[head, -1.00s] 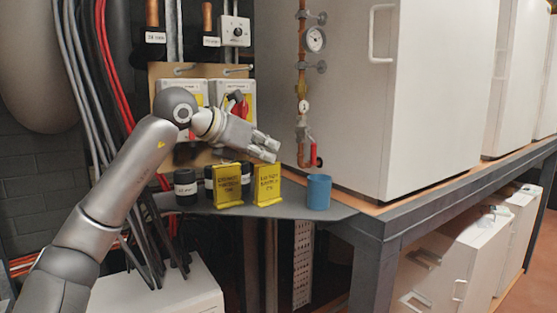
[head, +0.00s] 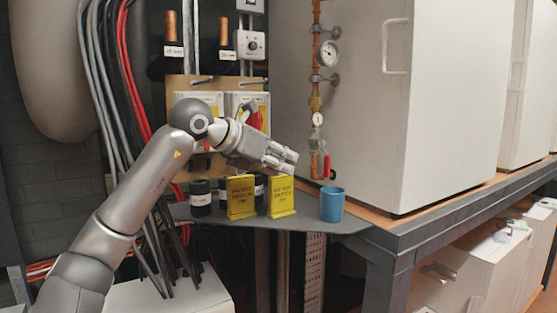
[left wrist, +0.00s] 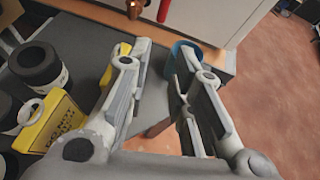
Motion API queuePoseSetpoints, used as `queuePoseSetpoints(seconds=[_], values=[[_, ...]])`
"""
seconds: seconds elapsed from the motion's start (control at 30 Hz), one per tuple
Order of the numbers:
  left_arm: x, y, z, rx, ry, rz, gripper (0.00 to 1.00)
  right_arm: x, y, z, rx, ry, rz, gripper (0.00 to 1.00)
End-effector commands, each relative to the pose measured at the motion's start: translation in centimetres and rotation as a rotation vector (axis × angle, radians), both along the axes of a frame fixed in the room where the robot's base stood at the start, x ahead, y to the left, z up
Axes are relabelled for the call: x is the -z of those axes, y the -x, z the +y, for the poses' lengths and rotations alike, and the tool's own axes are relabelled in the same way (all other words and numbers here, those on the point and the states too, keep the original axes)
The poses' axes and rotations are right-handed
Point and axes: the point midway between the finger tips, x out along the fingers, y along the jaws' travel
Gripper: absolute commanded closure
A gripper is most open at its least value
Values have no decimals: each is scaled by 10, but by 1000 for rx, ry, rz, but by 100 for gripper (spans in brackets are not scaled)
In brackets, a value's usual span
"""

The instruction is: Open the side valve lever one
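The red valve lever (head: 327,167) hangs near the bottom of the copper pipe (head: 316,100) beside the white cabinet, pointing down. A red piece that looks like this lever (left wrist: 163,10) shows at the top of the left wrist view, beyond the fingertips. My left gripper (head: 290,160) is left of the lever in the head view, apart from it and above the yellow signs. In the left wrist view its two fingers (left wrist: 161,50) stand apart with nothing between them. My right gripper is not in view.
A blue cup (head: 332,205) stands below the lever near the shelf edge. Two yellow signs (head: 241,197) and several black containers (head: 200,198) stand left of it. A white cabinet (head: 440,110) is close on the right. Gauges (head: 328,54) sit higher on the pipe.

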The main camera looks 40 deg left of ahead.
Motion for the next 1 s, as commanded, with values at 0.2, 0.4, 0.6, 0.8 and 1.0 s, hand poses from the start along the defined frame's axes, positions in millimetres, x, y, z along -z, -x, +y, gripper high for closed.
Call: queuePoseSetpoints(seconds=[0.2, 0.4, 0.6, 0.8, 1.0], values=[[-2, -12, -6, 1, 0, 1, 79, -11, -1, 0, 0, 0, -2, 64], [-2, -22, -9, 0, 1, 0, 79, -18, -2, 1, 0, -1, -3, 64], [0, -19, -21, 3, -2, -1, 79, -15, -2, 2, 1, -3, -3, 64], [0, -8, -47, 4, -2, -2, 79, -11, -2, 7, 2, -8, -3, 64], [0, 3, -73, 4, -3, -1, 79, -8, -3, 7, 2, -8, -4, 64]])
